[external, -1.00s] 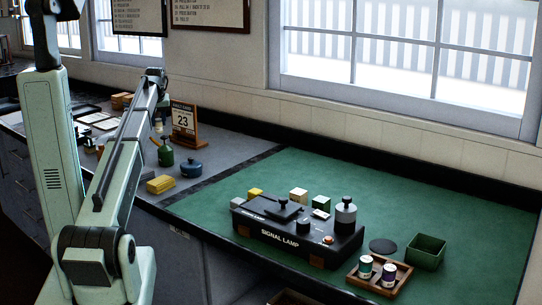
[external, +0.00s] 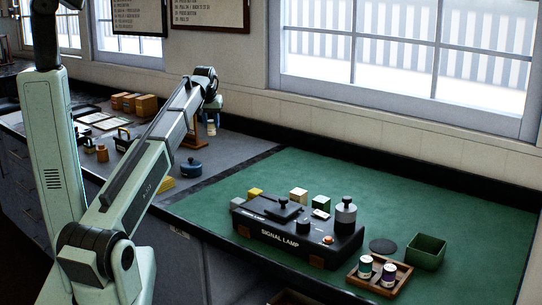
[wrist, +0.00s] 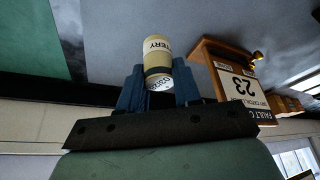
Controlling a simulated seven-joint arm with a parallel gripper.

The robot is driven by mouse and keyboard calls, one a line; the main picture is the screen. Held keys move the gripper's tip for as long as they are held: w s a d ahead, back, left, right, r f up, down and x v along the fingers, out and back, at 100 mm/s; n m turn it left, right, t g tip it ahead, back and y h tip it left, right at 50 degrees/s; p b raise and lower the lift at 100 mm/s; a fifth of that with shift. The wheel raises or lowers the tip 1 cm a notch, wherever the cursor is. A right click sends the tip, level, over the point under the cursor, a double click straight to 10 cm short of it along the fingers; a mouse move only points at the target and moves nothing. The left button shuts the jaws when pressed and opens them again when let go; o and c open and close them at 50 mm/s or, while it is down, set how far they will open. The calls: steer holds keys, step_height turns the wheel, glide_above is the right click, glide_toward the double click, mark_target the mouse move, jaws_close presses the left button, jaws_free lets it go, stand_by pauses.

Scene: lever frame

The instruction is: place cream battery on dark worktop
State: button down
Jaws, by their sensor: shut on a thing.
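The battery (external: 211,129) shows small below the fingers in the external view. The worktop is also behind it in the wrist view (wrist: 110,25). I cannot tell whether the battery touches the surface.
The wooden calendar stand (wrist: 236,88) is close beside the battery. A blue pot (external: 192,168) stands nearer the front. The green mat (external: 440,210) to the right bears the signal lamp box (external: 285,240) and a wooden tray (external: 379,283) with two cylinders. Bare worktop lies beside the mat.

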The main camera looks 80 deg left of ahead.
steer(key=w+d+m+t+h, duration=0.25)
steer(key=w+d+m, duration=0.65)
steer(key=w+d, duration=2.5)
steer(key=w+d+f+m+h, duration=0.1)
steer(key=w+d+m, duration=0.1)
steer(key=d, duration=1)
steer(key=w+d+m, duration=0.2)
steer(key=d+m, duration=0.1)
steer(key=d, duration=0.8)
steer(key=s+d+m+h, duration=0.25)
steer(key=d+m, duration=0.35)
steer(key=d, duration=1.9)
steer(key=a+n, duration=0.1)
steer(key=a, duration=0.6)
steer(key=w+d+f, duration=0.1)
steer(key=w+d, duration=0.3)
steer(key=w, duration=0.3)
steer(key=shift+t+y, duration=0.3)
steer(key=shift+t, duration=0.15)
steer(key=shift+f, duration=3.35)
